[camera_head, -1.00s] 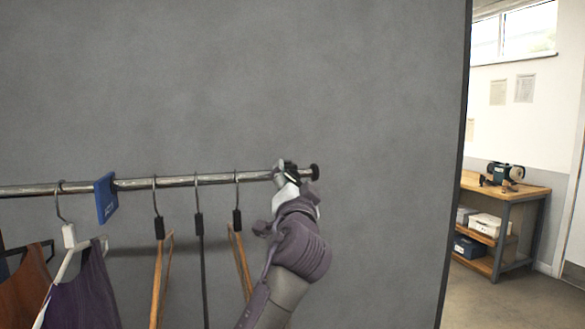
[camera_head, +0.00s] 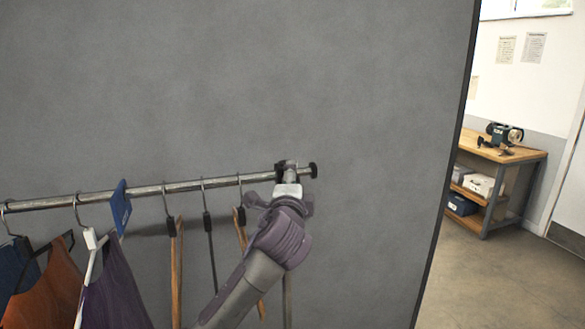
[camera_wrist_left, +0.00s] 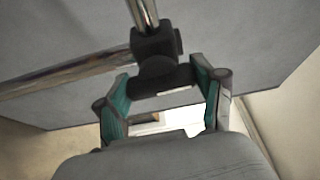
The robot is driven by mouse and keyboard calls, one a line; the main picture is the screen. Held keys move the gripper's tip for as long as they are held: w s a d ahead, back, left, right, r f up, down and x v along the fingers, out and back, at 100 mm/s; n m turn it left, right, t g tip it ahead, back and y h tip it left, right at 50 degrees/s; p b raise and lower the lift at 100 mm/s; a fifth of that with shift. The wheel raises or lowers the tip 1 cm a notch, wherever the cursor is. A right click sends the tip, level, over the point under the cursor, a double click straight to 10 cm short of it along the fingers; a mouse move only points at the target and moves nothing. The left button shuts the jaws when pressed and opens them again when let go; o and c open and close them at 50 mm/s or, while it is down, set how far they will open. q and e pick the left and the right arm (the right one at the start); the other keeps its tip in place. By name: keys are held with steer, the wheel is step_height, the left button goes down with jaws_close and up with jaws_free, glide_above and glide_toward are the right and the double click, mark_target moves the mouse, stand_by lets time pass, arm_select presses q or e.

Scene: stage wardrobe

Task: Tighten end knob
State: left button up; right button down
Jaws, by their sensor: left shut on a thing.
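A chrome rail (camera_head: 150,189) runs across the head view and ends at the right in a black fitting (camera_head: 280,171) and a round black cap (camera_head: 313,170). My left gripper (camera_head: 288,181) is at this end of the rail, just left of the cap. In the left wrist view the fingers (camera_wrist_left: 164,88) are shut on a black knob (camera_wrist_left: 158,76), one teal pad at each side. The knob sits against a black block (camera_wrist_left: 154,42), where the rail and another chrome tube (camera_wrist_left: 143,14) meet. My right gripper is not in view.
Wooden hangers (camera_head: 176,265), a blue tag (camera_head: 120,207) and purple (camera_head: 115,292) and orange (camera_head: 58,282) garments hang left of my arm. A grey panel (camera_head: 250,80) stands behind the rail. A workbench (camera_head: 500,160) with a machine stands far right, with open floor before it.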

arm_select(q)
steer(key=shift+m+p, duration=0.4)
steer(key=shift+p, duration=0.05)
steer(key=o, duration=1.2)
steer(key=shift+c, duration=0.2)
steer(key=s+a, duration=0.1)
steer(key=s, duration=1.1)
